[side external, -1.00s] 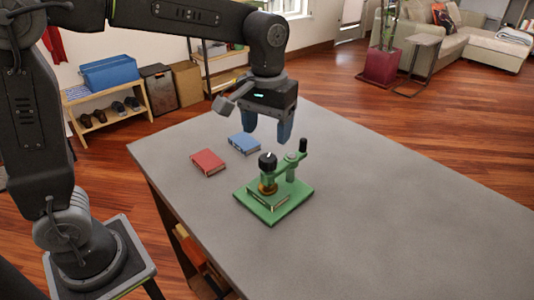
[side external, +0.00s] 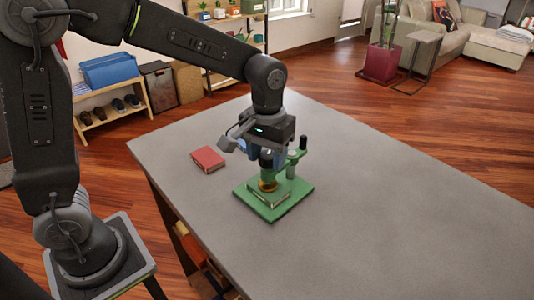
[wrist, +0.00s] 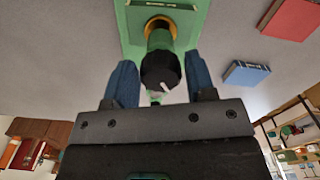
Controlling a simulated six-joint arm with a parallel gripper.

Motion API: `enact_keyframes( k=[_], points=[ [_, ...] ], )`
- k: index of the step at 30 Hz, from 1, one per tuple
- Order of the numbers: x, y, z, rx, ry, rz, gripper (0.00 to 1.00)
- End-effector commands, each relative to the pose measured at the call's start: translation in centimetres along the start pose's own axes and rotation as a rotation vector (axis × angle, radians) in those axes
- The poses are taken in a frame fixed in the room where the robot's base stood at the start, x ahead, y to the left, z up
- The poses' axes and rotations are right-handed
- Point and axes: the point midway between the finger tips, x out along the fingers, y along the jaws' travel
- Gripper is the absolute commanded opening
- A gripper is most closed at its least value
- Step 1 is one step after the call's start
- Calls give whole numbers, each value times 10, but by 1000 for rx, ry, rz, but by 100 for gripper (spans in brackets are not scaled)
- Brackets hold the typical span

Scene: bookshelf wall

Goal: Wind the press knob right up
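The green press (side external: 250,207) stands on the table, with a green book (side external: 272,200) lying on its base under the brass-coloured foot (side external: 268,184). The black press knob (wrist: 160,72) has a white mark and tops the green post in the wrist view. My gripper (wrist: 158,85) is open, with one blue finger on each side of the knob. Gaps show between the fingers and the knob. In the side view my gripper (side external: 265,158) is down over the press and partly hides the knob.
A red book (side external: 208,159) lies on the grey table left of the press. A blue book (wrist: 246,74) lies near it in the wrist view. A black-topped handle (side external: 303,143) stands up at the press's right. The table's right side is clear.

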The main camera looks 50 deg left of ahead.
Motion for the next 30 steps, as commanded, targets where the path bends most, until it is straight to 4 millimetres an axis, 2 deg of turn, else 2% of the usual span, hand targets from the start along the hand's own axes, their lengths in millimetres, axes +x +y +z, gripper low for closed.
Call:
enact_keyframes(
  k=[1, 10, 20, 30],
  points=[
    [0, 0, 0, 0, 0, 0, 46],
    [0, 0, 0, 0, 0, 0, 17],
    [0, 0, 0, -51, 1, 0, 17],
    [-1, 1, 0, -289, 1, 1, 17]
  ],
)
